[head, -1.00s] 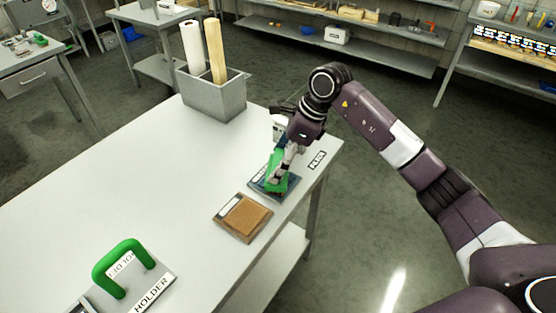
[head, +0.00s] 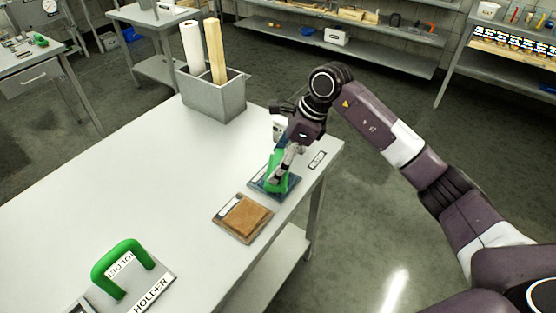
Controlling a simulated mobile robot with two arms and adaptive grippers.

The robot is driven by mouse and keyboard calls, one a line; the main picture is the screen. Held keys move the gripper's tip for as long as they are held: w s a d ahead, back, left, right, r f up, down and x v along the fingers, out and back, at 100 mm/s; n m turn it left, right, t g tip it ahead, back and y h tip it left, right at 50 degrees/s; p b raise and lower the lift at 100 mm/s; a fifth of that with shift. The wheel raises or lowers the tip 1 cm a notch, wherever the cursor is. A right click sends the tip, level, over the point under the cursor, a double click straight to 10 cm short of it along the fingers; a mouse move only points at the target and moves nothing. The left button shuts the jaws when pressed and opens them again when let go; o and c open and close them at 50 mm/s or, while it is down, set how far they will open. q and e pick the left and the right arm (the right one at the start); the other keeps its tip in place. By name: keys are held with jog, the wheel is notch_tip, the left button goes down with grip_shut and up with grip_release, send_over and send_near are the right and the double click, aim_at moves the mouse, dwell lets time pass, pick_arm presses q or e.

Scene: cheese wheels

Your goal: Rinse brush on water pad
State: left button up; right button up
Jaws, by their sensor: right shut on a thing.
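My right gripper (head: 281,171) reaches down at the table's right end and is shut on a green brush (head: 277,184). The brush is at the dark blue water pad (head: 257,185), over its surface; the gripper hides much of it, and I cannot tell whether it touches the pad. My left gripper is not in view.
The white table (head: 130,190) is largely clear. A green-handled holder (head: 125,262) stands at the near left. A grey bin (head: 213,100) with a paper roll and a wooden rod stands at the back. A small label (head: 317,160) lies near the right edge.

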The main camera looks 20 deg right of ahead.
jog(key=shift+r+p, duration=1.85)
jog(key=shift+r, duration=1.65)
